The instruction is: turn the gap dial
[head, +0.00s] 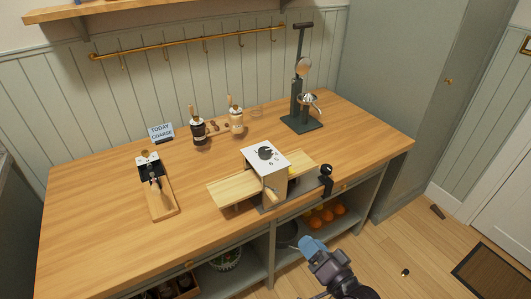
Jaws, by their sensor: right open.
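The gap dial (265,153) is a dark round knob on the white top plate of a box-shaped machine (276,189) at the front of the wooden counter. Marks surround the dial, but they are too small to read surely. A small sign (160,131) at the back left reads "TODAY COARSE". My right gripper (311,246), with a blue end, is in front of the counter, below and apart from the dial. It is open and holds nothing I can see. My left gripper is not in view.
Pale wooden boards (234,191) jut from both sides of the machine. A black-knobbed part (326,172) stands at its right. Two jars (198,131), a tall dark press (299,100) and a wooden tray (161,203) stand on the counter. Shelves beneath hold oranges (322,215).

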